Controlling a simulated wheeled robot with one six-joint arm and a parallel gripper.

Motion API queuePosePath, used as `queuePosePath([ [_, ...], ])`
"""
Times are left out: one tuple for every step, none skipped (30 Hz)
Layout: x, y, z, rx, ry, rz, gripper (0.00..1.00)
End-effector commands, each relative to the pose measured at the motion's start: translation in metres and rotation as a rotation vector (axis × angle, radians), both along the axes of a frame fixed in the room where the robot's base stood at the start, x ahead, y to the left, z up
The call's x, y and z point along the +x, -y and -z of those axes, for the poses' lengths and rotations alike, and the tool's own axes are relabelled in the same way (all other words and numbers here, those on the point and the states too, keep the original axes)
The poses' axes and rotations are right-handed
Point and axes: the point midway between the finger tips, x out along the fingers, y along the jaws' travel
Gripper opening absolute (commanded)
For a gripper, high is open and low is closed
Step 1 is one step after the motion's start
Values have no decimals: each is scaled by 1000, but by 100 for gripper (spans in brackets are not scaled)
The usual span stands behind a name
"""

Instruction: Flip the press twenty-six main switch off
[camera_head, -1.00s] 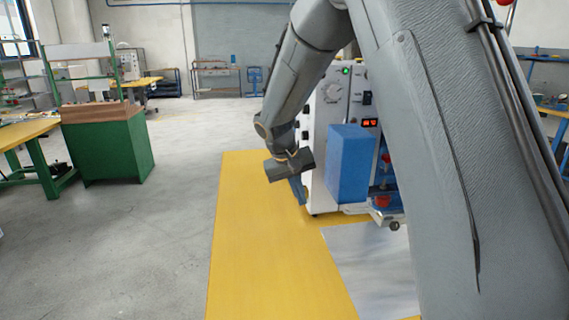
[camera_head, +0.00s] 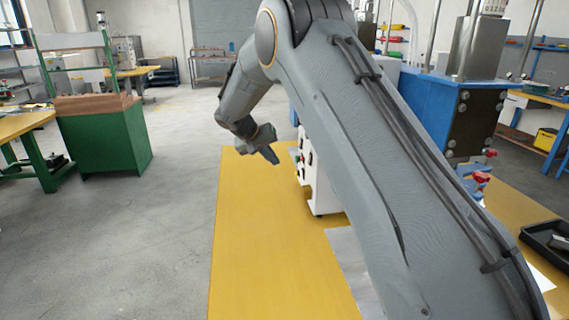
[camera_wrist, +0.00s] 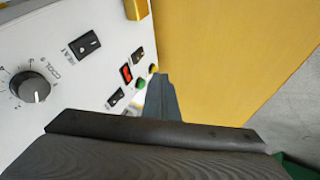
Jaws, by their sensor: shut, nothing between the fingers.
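The white control cabinet of the press (camera_head: 320,195) stands behind my arm, its side panel partly hidden. The wrist view shows its white panel (camera_wrist: 45,45) with a black knob (camera_wrist: 30,87) marked COOL and a black rocker switch (camera_wrist: 84,44). A red rocker (camera_wrist: 126,73), a second dark rocker (camera_wrist: 115,97), a green button (camera_wrist: 140,84) and a yellow button (camera_wrist: 153,68) sit near the edge. I cannot read which is the main switch. My gripper (camera_head: 272,156) is shut and empty, left of the cabinet; its fingers (camera_wrist: 161,82) show beside the small buttons, and contact cannot be told.
A blue press body (camera_head: 418,105) with metal columns stands right, behind my arm. A green bench (camera_head: 105,140) stands at left, with open grey floor between. A yellow bracket (camera_wrist: 136,9) sits at the panel's top edge.

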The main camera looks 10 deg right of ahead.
Motion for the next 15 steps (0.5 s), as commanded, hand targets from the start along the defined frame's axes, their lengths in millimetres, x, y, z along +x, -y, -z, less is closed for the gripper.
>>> queuePosePath([
  [2, 5, 5, -1, -3, 2, 0],
  [3, 8, 8, -2, -3, 3, 0],
  [6, 12, 14, -2, -4, 4, 0],
  [8, 15, 18, -2, -4, 4, 0],
  [11, 17, 22, -1, -3, 4, 0],
  [13, 21, 29, -1, -4, 4, 0],
  [15, 25, 33, -1, -5, 5, 0],
  [18, 28, 38, -1, -5, 5, 0],
  [22, 33, 44, 0, -3, 6, 0],
  [24, 36, 49, -1, -4, 6, 0],
  [26, 39, 54, -1, -4, 6, 0],
  [29, 42, 59, -2, -3, 6, 0],
  [31, 45, 63, -2, -3, 6, 0],
  [33, 48, 67, 0, -3, 6, 0],
  [36, 51, 73, 0, -3, 6, 0],
])
